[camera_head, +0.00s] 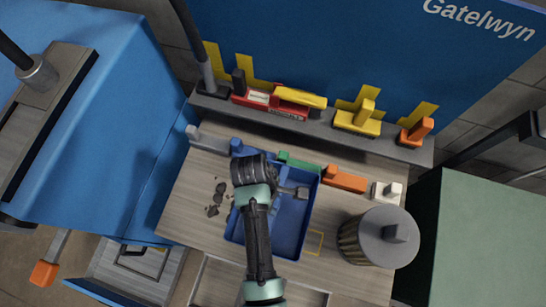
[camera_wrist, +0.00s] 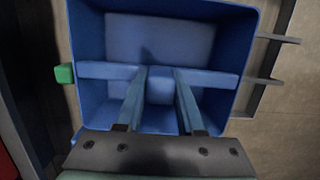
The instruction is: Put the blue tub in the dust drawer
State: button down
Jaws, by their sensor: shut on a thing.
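The blue tub (camera_head: 290,235) is over the wooden table top, open side up. It also fills the wrist view (camera_wrist: 240,30), with a blue crossbar (camera_wrist: 105,70) across it. My gripper (camera_wrist: 160,95) has its fingers on both sides of the block at the bar's middle and is shut on it. In the head view, my gripper (camera_head: 290,191) is over the tub's upper part, and my arm hides its left part. I cannot tell whether the tub touches the table. An open drawer-like tray (camera_head: 125,265) shows at lower left; I cannot tell if it is the dust drawer.
Dark crumbs (camera_head: 215,200) lie left of the tub. Coloured blocks, including an orange one (camera_head: 345,179), line the table's back. A grey lidded canister (camera_head: 385,238) stands right. A blue cabinet (camera_head: 110,120) stands left, a green one (camera_head: 490,240) right.

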jog(key=shift+f, duration=0.15)
jog(key=c, duration=0.5)
grip_release()
jog(key=shift+w+a+r+p, duration=0.15)
jog(key=shift+a+r+p, duration=0.15)
jog(key=shift+r, duration=1.75)
jog(key=shift+w+a+r+p, duration=0.15)
jog(key=shift+a+r, duration=0.3)
jog(key=shift+r, duration=1.55)
jog(key=shift+w+a+r+p, duration=0.1)
jog(key=shift+a+r+p, duration=0.2)
jog(key=shift+r, duration=1.75)
